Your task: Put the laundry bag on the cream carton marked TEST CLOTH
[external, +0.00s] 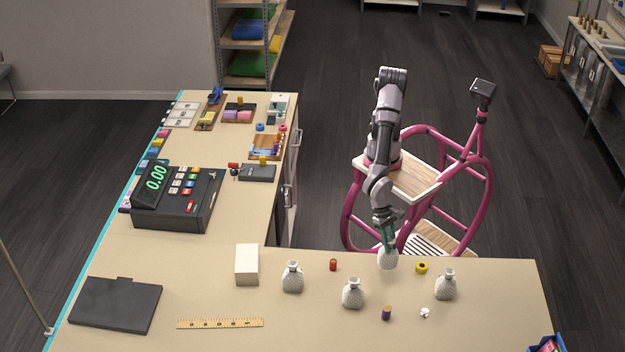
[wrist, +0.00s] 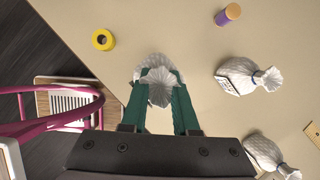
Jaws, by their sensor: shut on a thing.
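My gripper (external: 388,243) is shut on a white patterned bag (external: 387,260) at the table's edge nearest my base. In the wrist view my green fingers (wrist: 160,98) stand on either side of this bag (wrist: 157,72). I cannot tell whether it touches the table. The cream carton (external: 247,265) stands on the table to the left; its marking cannot be read here. Three similar tied bags stand on the table: a left one (external: 292,278), a middle one (external: 353,294) and a right one (external: 446,285). Labels telling the bags apart are not legible.
A red spool (external: 333,265), a purple spool (external: 386,313), a yellow ring (external: 421,268) and a small white item (external: 425,313) lie around the bags. A ruler (external: 220,323), a dark flat case (external: 116,304) and a cash register (external: 178,198) are farther left.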

